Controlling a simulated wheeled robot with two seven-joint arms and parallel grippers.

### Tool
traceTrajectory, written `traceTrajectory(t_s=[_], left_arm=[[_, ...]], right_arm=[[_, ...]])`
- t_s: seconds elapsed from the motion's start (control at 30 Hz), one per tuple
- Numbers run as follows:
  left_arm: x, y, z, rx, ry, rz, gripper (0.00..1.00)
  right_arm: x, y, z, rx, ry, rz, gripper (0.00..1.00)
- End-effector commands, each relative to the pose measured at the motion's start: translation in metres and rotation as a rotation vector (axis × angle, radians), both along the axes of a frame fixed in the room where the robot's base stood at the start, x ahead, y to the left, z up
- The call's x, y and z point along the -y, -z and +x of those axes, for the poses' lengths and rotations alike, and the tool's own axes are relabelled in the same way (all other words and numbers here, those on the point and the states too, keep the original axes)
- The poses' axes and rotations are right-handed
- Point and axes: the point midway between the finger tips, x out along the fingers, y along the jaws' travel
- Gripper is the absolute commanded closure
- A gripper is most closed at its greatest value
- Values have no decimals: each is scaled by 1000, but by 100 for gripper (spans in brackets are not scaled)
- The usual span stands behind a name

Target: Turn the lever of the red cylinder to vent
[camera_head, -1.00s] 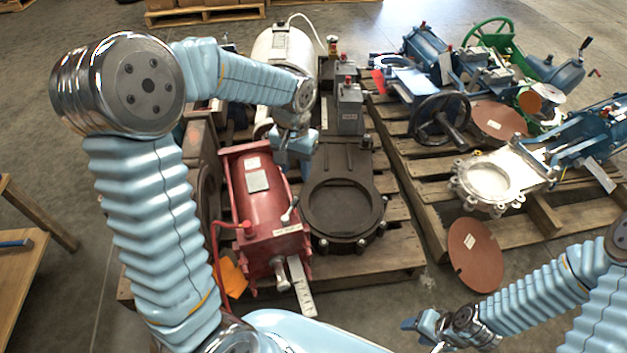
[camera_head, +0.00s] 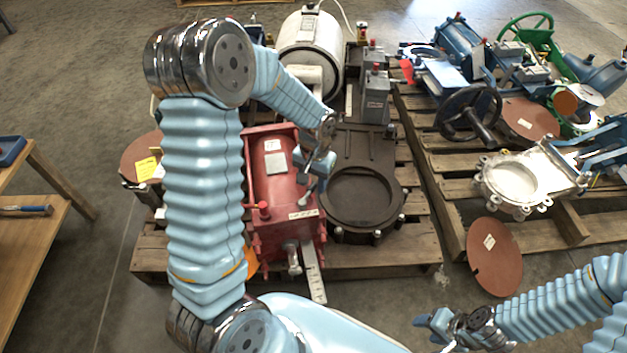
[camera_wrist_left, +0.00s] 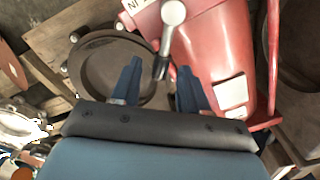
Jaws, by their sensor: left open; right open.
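The red cylinder (camera_head: 278,185) lies on a pallet left of a dark round-bored valve. Its small lever (camera_head: 307,190) is at its near right end, beside a white label. In the left wrist view the lever (camera_wrist_left: 171,14) has a pale round hub, and its stem ends in a dark tip. My left gripper (camera_head: 314,164) is open just above the lever. In the left wrist view the dark tip lies between the open fingers (camera_wrist_left: 160,70); contact cannot be told. The label's wording is unreadable. My right gripper (camera_head: 433,323) is open and empty, low at the right, away from the cylinder.
The dark valve (camera_head: 388,205) stands close right of the cylinder, with a white tank (camera_head: 310,55) behind. A red knob (camera_head: 263,206) sticks up on the cylinder's left. A second pallet (camera_head: 455,185) holds more valves. A wooden table (camera_head: 30,215) is far left.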

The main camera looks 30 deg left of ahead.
Motion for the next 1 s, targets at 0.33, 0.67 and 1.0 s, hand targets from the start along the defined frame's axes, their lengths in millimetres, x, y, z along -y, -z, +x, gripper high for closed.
traceTrajectory(t_s=[0.33,0.67,1.0], left_arm=[[0,0,0,0,0,0,77],[0,0,0,0,0,0,100],[-2,0,0,0,-37,0,100]], right_arm=[[0,0,0,0,0,0,48],[0,0,0,0,0,0,48],[0,1,0,0,0,0,48]])
